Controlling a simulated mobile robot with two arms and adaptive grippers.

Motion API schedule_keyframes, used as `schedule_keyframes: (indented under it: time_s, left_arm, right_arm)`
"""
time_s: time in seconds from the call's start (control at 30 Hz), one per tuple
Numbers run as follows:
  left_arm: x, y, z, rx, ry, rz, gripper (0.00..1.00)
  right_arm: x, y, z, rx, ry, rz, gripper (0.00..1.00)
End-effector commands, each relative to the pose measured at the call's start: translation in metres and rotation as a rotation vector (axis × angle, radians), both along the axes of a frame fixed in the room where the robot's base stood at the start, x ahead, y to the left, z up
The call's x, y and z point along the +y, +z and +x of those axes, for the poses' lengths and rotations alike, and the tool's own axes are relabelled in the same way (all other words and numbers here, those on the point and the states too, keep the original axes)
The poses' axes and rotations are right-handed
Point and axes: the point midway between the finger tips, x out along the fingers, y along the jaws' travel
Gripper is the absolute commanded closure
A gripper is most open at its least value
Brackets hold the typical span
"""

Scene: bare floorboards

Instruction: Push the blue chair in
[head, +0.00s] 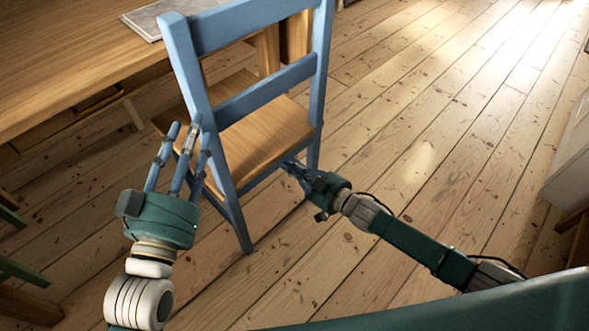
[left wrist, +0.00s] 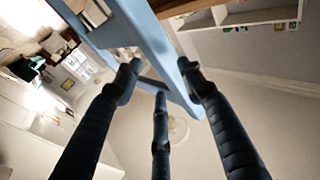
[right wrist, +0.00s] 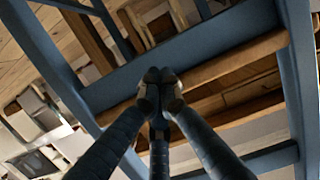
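The blue chair (head: 268,88) stands upright at the wooden table, its backrest toward me and its wooden seat facing the table. My left gripper (head: 190,130) is open, with its fingers spread and pointing up beside the chair's left back post. In the left wrist view a blue chair part (left wrist: 150,40) lies right at these fingertips; I cannot tell whether they touch. My right gripper (head: 290,168) is low at the chair's right back side, near the seat edge. In the right wrist view its fingertips (right wrist: 160,85) are together, empty, in front of a blue chair rail (right wrist: 190,55).
The wooden table (head: 60,60) fills the upper left, with a grey flat item (head: 165,15) on top. Green furniture parts (head: 20,270) show at the lower left. A white cabinet (head: 572,160) stands at the right edge. The floorboards (head: 430,130) right of the chair are clear.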

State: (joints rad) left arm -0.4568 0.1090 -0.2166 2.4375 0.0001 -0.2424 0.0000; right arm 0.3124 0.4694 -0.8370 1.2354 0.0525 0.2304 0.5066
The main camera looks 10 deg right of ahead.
Motion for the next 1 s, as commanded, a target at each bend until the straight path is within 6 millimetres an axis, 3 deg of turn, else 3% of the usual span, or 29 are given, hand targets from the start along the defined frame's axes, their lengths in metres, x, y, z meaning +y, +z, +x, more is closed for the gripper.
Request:
schedule_keyframes:
  time_s: [0.53,1.0]
  left_arm:
    - [0.005,-0.041,0.001,0.175,0.011,0.046,0.6]
    - [0.005,-0.042,0.001,0.176,0.011,0.046,0.6]
  right_arm:
    - [-0.009,0.0,-0.011,0.001,-0.001,-0.001,1.0]
    - [-0.007,-0.001,-0.009,0.001,-0.001,-0.001,1.0]
